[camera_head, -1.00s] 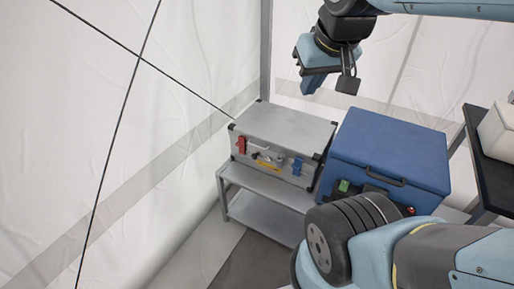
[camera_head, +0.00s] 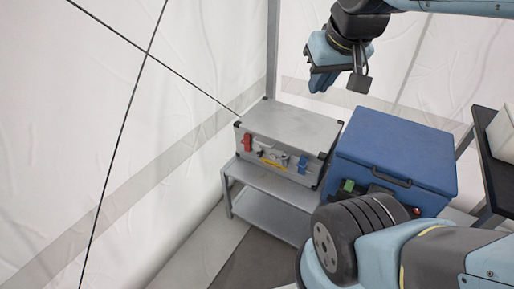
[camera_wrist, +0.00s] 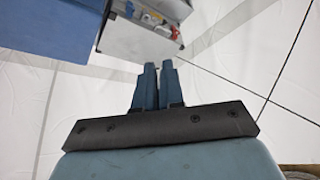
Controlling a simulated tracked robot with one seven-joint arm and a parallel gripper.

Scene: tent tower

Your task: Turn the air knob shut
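A grey metal case (camera_head: 290,125) sits on a low grey stand, with small fittings on its front. These are a red fitting (camera_head: 247,142), a yellow one (camera_head: 272,163) and a blue one (camera_head: 302,164). I cannot tell which is the air knob. In the wrist view, the case (camera_wrist: 140,43) shows upside down at the top, with the red fitting (camera_wrist: 175,33) on its right side. My gripper (camera_head: 318,82) hangs above and behind the case, apart from it. Its fingers (camera_wrist: 159,66) are close together with nothing between them.
A blue box (camera_head: 392,150) with a black handle, a green part (camera_head: 348,186) and a red button stands right of the case. A dark shelf (camera_head: 491,180) with a white item is at the far right. Tent walls and thin black cords (camera_head: 150,50) lie left.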

